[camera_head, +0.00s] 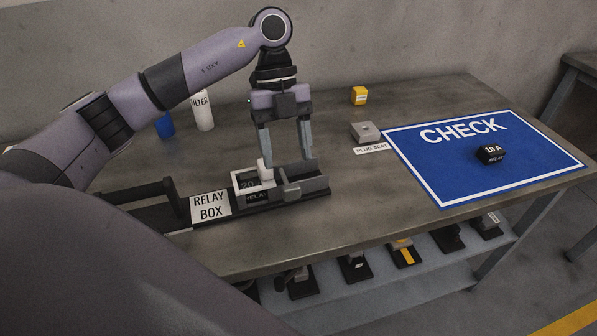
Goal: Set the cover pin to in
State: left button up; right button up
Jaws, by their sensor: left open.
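The relay box, with its label plate (210,205), lies along the front of the workbench. A black relay marked 20 (257,196) sits in it under a white frame-like cover (239,184). A small white upright piece (264,170) stands at the back right of this cover; it may be the cover pin, but I cannot tell how far in it is. My left gripper (287,157) points down just above and behind the box's right part, fingers apart. Its left finger is close to the white piece; contact is unclear. My right gripper is out of view.
A blue CHECK mat (440,170) lies at right with a black 10 A relay (490,153). A grey plug seat (365,132) and yellow block (359,96) stand behind. A white filter bottle (203,111) and blue cylinder (165,125) stand at back left. The bench middle is clear.

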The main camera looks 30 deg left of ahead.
aim_at(291, 185)
pick_arm(q)
jog(key=x, duration=0.6)
jog(key=shift+s+d+f, duration=0.15)
jog(key=shift+s, duration=0.05)
grip_shut()
